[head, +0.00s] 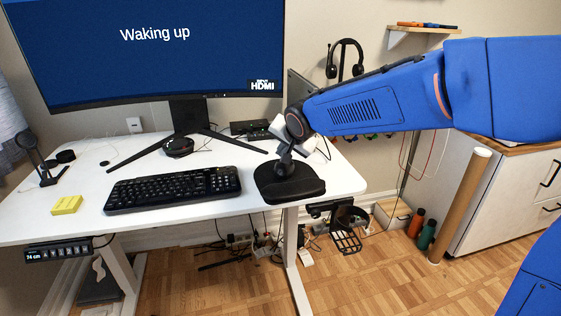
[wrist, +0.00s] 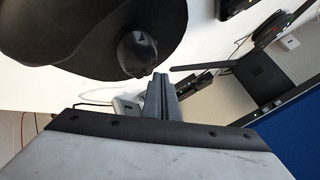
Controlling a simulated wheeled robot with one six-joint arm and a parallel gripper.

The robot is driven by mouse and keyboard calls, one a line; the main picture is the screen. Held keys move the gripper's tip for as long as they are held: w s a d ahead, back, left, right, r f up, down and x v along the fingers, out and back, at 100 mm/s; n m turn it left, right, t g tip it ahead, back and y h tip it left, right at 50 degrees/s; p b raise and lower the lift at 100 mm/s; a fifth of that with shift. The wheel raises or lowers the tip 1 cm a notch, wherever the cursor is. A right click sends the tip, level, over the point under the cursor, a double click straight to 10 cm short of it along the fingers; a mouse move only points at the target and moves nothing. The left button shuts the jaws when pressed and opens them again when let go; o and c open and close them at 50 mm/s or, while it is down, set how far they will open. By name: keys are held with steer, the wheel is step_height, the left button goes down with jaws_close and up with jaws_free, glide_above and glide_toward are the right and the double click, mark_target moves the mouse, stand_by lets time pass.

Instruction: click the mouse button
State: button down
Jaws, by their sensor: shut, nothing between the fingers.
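The dark mouse (head: 284,168) sits on a black mouse pad (head: 300,189) with a raised front edge, at the right end of the white desk. In the wrist view the mouse (wrist: 137,53) is a small rounded dark shape on the pad (wrist: 82,30). My gripper (head: 286,154) reaches in from the right and points down at the mouse. In the wrist view its fingers (wrist: 162,92) are together and empty, with the tips close to the mouse. I cannot tell whether they touch it. The gripper partly hides the mouse in the head view.
A black keyboard (head: 173,189) lies left of the pad. The monitor (head: 150,50), showing "Waking up", stands behind on a splayed stand (head: 187,118). A yellow note block (head: 66,205) is at the left. Bare desk (head: 225,215) lies in front of the keyboard.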

steer(key=shift+r, duration=2.4)
steer(key=shift+s+d, duration=0.15)
steer(key=shift+d, duration=0.15)
steer(key=s+d+f+n+g+h, duration=0.1)
steer(key=s+d, duration=0.6)
steer(key=d, duration=0.3)
steer(key=s+d+f+n+h, duration=0.1)
steer(key=s+d, duration=0.7)
steer(key=d, duration=0.2)
steer(key=s+d+f+n+g, duration=0.1)
steer(key=s+d+f, duration=0.2)
steer(key=s, duration=0.4)
steer(key=s+d+f+g+h, duration=0.1)
steer(key=s+d+f, duration=0.2)
steer(key=s, duration=0.5)
steer(key=s+d+f+n, duration=0.1)
steer(key=s+d+f, duration=0.2)
steer(key=s+d, duration=0.2)
steer(key=s, duration=0.3)
steer(key=shift+d+f+n+g, duration=0.2)
steer(key=shift+f+n+g, duration=0.1)
steer(key=shift+g, duration=0.1)
